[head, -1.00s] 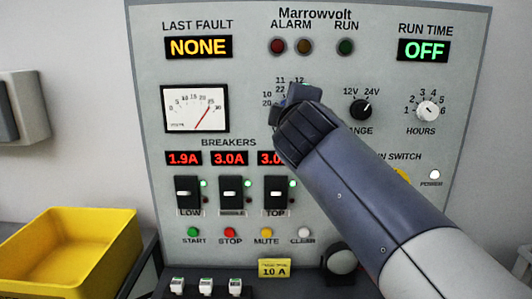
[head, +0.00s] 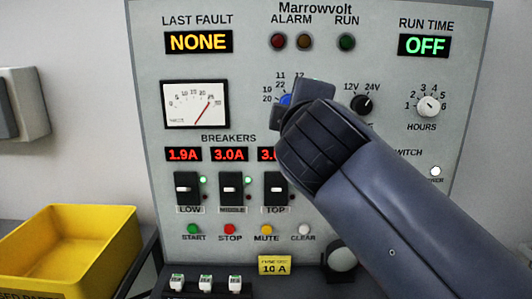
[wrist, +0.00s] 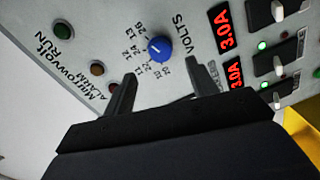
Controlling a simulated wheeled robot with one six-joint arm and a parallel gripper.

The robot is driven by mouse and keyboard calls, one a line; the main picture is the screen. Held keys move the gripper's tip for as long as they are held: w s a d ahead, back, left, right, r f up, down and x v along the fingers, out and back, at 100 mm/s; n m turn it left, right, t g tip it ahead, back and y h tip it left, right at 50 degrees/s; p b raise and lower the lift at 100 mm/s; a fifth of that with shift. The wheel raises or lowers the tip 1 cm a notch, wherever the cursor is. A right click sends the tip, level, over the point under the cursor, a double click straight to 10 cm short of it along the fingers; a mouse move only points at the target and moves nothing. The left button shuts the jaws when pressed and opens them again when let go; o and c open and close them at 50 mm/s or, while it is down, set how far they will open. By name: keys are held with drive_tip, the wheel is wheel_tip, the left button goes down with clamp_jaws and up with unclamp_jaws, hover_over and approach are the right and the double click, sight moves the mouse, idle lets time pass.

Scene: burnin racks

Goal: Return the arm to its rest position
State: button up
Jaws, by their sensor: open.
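My gripper (wrist: 158,95) is open and empty in the wrist view, with its two fingers apart. A blue knob (wrist: 160,48) on the panel shows beyond the gap between them, clear of the fingers. In the head view my gripper (head: 292,104) stands in front of the panel's upper middle, and only a sliver of the blue knob (head: 285,99) shows beside it. My arm reaches in from the lower right and hides part of the panel.
The grey Marrowvolt panel (head: 150,80) stands directly ahead, with breaker switches (head: 231,190), a meter (head: 195,104) and a black range knob (head: 361,104). A yellow bin (head: 75,245) is at lower left. A grey box (head: 25,103) hangs on the left wall.

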drive_tip(key=w+n+h+p, duration=0.1)
drive_tip(key=w+n+p, duration=0.5)
drive_tip(key=n+p, duration=0.6)
drive_tip(key=shift+w+a+n+t+p, duration=0.25)
drive_tip(key=shift+n+t+p, duration=0.1)
drive_tip(key=shift+n, duration=2.45)
drive_tip(key=shift+f, duration=0.1)
